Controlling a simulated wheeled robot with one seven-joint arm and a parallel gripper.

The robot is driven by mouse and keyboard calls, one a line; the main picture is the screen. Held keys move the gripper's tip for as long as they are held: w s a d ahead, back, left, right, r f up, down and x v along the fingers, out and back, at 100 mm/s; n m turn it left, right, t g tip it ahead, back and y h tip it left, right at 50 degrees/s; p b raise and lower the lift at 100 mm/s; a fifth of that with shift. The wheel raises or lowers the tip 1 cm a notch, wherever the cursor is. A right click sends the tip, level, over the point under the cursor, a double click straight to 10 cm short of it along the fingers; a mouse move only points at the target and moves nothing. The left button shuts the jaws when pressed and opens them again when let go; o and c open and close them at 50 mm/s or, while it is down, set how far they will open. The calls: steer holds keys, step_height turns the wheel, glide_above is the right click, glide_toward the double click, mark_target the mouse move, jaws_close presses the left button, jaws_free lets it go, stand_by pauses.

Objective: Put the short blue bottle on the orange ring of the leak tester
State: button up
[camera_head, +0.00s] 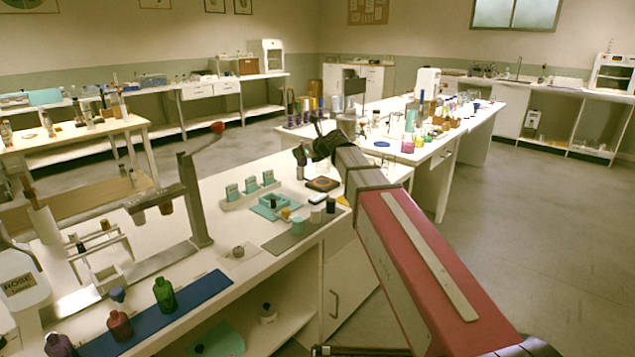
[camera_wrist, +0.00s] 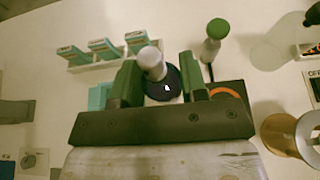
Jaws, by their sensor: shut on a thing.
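The short blue bottle (camera_wrist: 163,89) shows in the wrist view between the two green fingers of my gripper (camera_wrist: 160,84). It is dark blue with a pale grey cap, and my gripper is shut on it. The orange ring (camera_wrist: 229,91) lies on the dark leak tester (camera_wrist: 238,98), just right of the right finger, and is partly hidden by the gripper. In the head view the leak tester (camera_head: 323,184) sits on the white bench below my gripper (camera_head: 314,143). I cannot make out the bottle clearly there.
A green-topped post (camera_wrist: 214,33) stands close beyond the right finger. A rack of teal boxes (camera_wrist: 104,52) is at the upper left, and a tan spool-like object (camera_wrist: 284,133) at the right. In the head view, a teal tray (camera_head: 270,207) and small jars stand near the tester.

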steer(key=a, duration=0.2)
glide_above(323, 182)
step_height(323, 182, down, 6)
steer(key=shift+s, duration=0.15)
steer(key=shift+f, duration=1.95)
steer(key=shift+f, duration=0.1)
steer(key=o, duration=1)
steer(key=shift+c, duration=0.2)
